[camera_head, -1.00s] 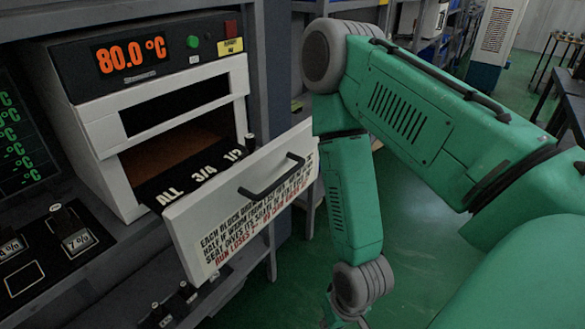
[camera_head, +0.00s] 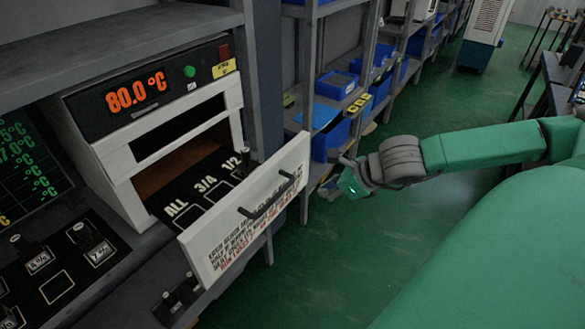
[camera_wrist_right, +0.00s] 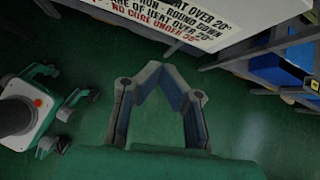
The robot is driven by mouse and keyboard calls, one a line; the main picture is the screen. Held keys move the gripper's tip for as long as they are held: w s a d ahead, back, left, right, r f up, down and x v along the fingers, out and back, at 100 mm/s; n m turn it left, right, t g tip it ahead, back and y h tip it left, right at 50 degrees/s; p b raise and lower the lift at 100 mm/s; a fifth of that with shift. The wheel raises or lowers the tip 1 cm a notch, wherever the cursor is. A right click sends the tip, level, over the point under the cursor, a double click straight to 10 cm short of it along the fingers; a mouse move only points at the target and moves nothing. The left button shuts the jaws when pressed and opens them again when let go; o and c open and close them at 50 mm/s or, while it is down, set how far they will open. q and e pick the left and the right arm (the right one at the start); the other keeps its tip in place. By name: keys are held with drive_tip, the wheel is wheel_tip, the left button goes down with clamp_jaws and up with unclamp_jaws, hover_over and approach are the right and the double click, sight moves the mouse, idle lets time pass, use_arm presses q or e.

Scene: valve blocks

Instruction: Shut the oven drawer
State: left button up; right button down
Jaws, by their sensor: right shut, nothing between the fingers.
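The oven (camera_head: 150,115) is a white and dark box reading 80.0 °C at the left of the head view. Its drawer (camera_head: 222,237) is pulled out, with a white printed front and a dark bar handle (camera_head: 270,197). The dark tray behind the front is marked ALL, 3/4 and 1/2. My right gripper (camera_head: 338,170) is to the right of the drawer front, apart from the handle. In the wrist view my right gripper (camera_wrist_right: 160,68) is shut and empty, with the drawer front (camera_wrist_right: 185,18) above it. My left gripper is not in view.
A shelf rack with blue bins (camera_head: 338,84) stands behind the drawer. A grey post (camera_head: 262,75) rises beside the oven. A dark bench panel with switches (camera_head: 60,262) lies at the lower left. Green floor (camera_head: 320,270) is clear right of the drawer.

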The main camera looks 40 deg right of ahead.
use_arm(q)
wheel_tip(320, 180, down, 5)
drive_tip(key=b, duration=0.5)
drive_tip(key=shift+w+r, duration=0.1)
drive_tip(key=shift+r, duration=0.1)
use_arm(e)
drive_tip(key=w+f, duration=0.1)
drive_tip(key=w, duration=0.2)
drive_tip(key=w+f+m, duration=0.1)
drive_tip(key=w+f, duration=0.1)
drive_tip(key=w, duration=0.2)
drive_tip(key=w+a+f+m, duration=0.1)
drive_tip(key=w+f, duration=0.1)
drive_tip(key=w, duration=0.2)
drive_tip(key=shift+a+f+t, duration=0.1)
drive_tip(key=shift+f+t, duration=0.1)
drive_tip(key=shift+t, duration=0.1)
